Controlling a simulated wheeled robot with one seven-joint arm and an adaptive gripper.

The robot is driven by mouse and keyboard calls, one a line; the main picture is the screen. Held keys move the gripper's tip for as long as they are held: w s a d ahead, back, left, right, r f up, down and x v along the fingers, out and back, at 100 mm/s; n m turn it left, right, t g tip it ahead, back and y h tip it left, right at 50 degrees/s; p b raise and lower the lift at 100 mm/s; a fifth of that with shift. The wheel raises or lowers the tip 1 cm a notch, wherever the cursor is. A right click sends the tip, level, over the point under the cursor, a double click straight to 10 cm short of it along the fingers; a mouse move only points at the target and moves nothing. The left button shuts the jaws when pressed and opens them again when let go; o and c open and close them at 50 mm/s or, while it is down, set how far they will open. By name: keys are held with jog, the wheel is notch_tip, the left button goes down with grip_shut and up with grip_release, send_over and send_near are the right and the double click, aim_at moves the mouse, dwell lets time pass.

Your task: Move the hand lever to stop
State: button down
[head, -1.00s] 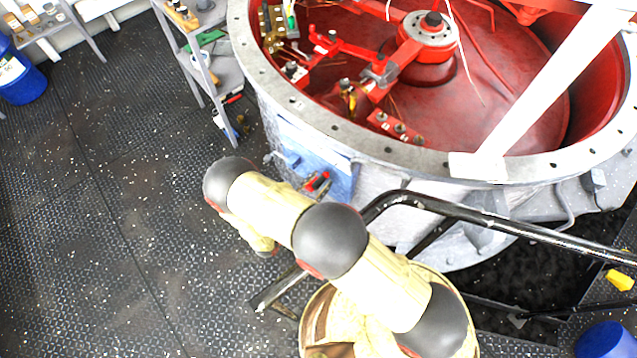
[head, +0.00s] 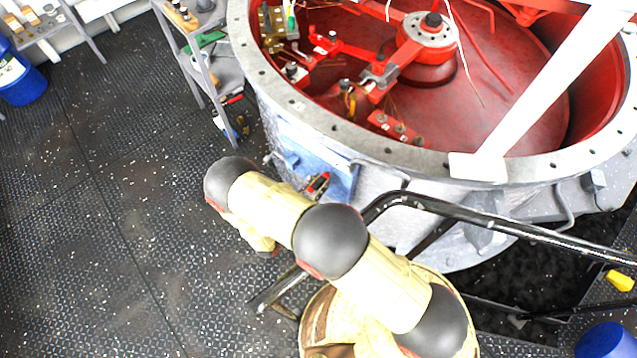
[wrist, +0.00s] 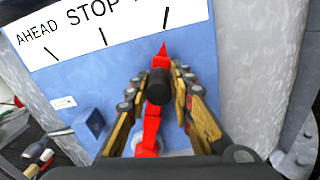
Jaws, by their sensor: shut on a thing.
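The hand lever (wrist: 151,125) is red with a black grip and a red pointed tip, standing out from a blue panel (wrist: 235,14) in the wrist view. My gripper (wrist: 160,82) is shut around its black grip, one finger on each side. The white label plate (wrist: 85,28) reads AHEAD, STOP and a further word cut off by the frame. The lever's tip points up near the rightmost mark, right of the STOP mark. In the head view a small red part of the lever (head: 318,184) shows at the blue panel; my arm hides much around it.
The panel is on the side of a large round grey housing (head: 385,150) with a red inside. A black handrail (head: 500,225) crosses in front of it. A grey shelf (head: 215,75) stands to the left.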

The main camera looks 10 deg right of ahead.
jog(key=shift+a, duration=0.1)
dwell(0.3)
jog(key=w+a+r+n+b, duration=0.1)
jog(key=w+a+n, duration=0.3)
jog(key=a, duration=0.1)
jog(key=shift+w+r+n, duration=0.2)
jog(key=shift+w+n, duration=0.15)
jog(key=shift+n, duration=0.05)
jog(key=shift+d, duration=0.1)
jog(key=c, duration=1.7)
grip_release()
jog(key=shift+c, duration=0.2)
jog(key=shift+o, duration=0.5)
jog(key=v, duration=1.2)
